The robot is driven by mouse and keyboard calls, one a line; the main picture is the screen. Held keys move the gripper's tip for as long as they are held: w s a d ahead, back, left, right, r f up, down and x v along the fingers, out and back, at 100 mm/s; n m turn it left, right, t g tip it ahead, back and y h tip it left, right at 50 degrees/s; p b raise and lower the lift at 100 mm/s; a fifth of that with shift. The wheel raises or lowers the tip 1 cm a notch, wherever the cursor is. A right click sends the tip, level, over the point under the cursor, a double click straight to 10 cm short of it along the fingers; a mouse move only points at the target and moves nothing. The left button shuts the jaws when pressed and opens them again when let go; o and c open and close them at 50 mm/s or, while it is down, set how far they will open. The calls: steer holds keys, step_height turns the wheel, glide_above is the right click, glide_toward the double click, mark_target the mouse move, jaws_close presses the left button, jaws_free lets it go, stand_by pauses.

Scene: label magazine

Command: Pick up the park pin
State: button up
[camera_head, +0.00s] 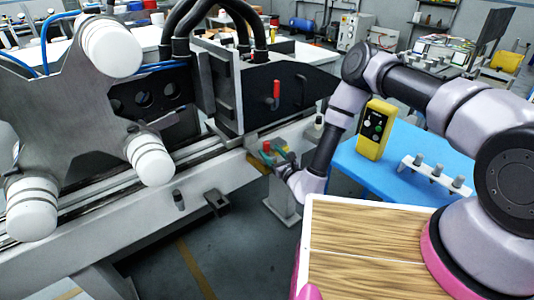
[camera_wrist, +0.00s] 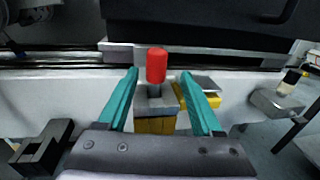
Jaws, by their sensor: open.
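The park pin appears to be the red-capped pin (camera_wrist: 156,64), standing upright in a grey block (camera_wrist: 150,107) with a yellow lower part in the wrist view. Its red top also shows small in the head view (camera_head: 266,146). My gripper (camera_wrist: 159,74) is open, with its teal fingers on either side of the pin and block. A gap shows between each finger and the red cap. The fingers also show in the head view (camera_head: 274,156), where contact with the pin is too small to tell.
A white rail (camera_head: 120,232) runs behind the pin. A dark bracket (camera_head: 216,201) juts from it at left. A second red-handled pin (camera_head: 276,90) is on the machine above. A blue table (camera_head: 385,172) at right holds a yellow box (camera_head: 375,128) and a rack of grey pegs (camera_head: 436,176).

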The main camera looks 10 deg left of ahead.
steer(key=shift+a+r+x, duration=0.1)
steer(key=shift+x, duration=1.4)
steer(key=shift+a+r+x, duration=0.15)
steer(key=shift+x, duration=1.3)
steer(key=shift+s, duration=0.2)
jaws_close()
